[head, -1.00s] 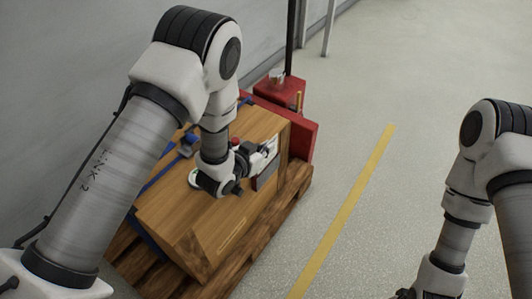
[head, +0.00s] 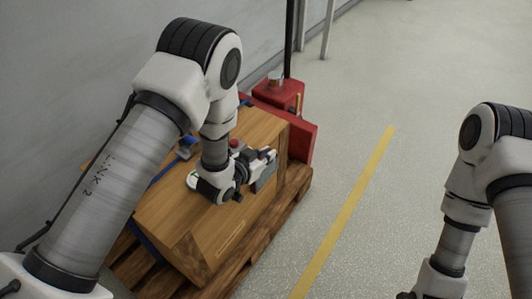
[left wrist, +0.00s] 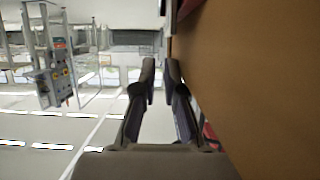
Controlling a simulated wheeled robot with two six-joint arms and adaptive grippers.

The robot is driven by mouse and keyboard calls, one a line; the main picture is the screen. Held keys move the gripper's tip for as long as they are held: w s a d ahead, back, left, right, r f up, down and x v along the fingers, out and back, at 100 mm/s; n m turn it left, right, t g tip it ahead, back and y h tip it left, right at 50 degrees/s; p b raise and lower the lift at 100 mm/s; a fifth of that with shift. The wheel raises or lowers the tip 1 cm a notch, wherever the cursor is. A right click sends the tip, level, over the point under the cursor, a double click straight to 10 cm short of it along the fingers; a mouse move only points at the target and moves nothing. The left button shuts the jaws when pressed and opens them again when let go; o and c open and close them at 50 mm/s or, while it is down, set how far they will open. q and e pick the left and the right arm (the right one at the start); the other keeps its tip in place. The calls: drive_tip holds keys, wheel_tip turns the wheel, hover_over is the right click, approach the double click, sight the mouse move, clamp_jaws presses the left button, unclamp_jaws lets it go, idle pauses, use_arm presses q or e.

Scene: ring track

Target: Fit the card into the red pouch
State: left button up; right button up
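My left gripper (head: 268,157) is at the upper edge of a wooden crate's right-hand side. In the left wrist view its two fingers (left wrist: 161,77) stand a narrow gap apart, with background showing between them and no card visible there. A flat grey panel (head: 266,175) shows just below the fingers, against the crate's side; I cannot tell whether it is the card, the pouch or both. A small red patch (left wrist: 210,134) shows behind the right finger in the left wrist view; I cannot tell what it belongs to. My right gripper is almost wholly cut off at the bottom edge.
The wooden crate (head: 180,222) with blue straps sits on a wooden pallet (head: 290,192). A red pallet truck (head: 303,142) stands at its far end. A small device with a red top (head: 235,143) is on the crate. The floor right of the yellow line (head: 345,210) is clear.

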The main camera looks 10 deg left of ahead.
use_arm(q)
drive_tip(key=shift+w+a, duration=0.1)
drive_tip(key=shift+a, duration=0.1)
drive_tip(key=shift+r, duration=0.3)
drive_tip(key=p+v, duration=0.3)
drive_tip(key=v, duration=0.9)
drive_tip(key=shift+r, duration=0.2)
